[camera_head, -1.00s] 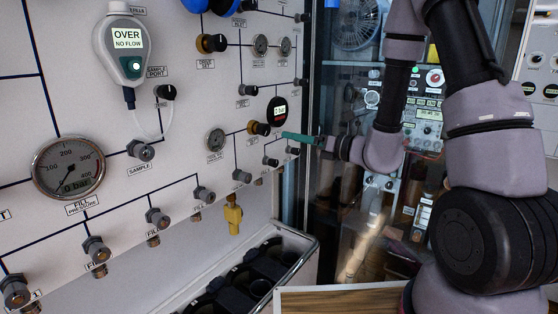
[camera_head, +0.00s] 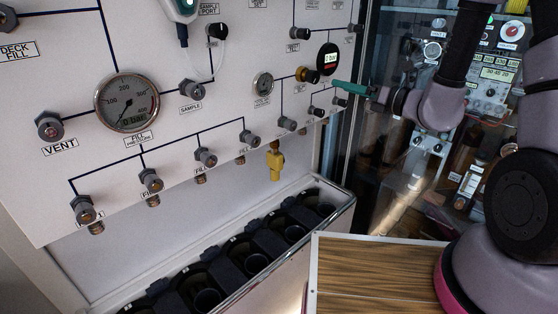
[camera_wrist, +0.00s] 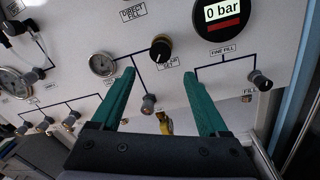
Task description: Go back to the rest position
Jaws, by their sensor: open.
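My gripper (camera_head: 352,88) has green fingers and reaches from the right toward the right part of the white fill panel (camera_head: 225,70). In the wrist view my gripper (camera_wrist: 160,98) shows two green fingers spread apart with nothing between them. Beyond them in that view are a grey-tipped knob (camera_wrist: 148,104), a black and gold knob (camera_wrist: 160,50) and a dark round display reading 0 bar (camera_wrist: 222,14). I cannot tell from these views how far the fingertips are from the panel.
A yellow fitting (camera_head: 275,160) hangs below the panel. A rack with dark round bays (camera_head: 338,196) stands under it. A wood-topped surface (camera_head: 375,272) is at the front right. A glass-fronted cabinet (camera_head: 440,165) stands behind my arm. A large pressure gauge (camera_head: 127,101) is at the left.

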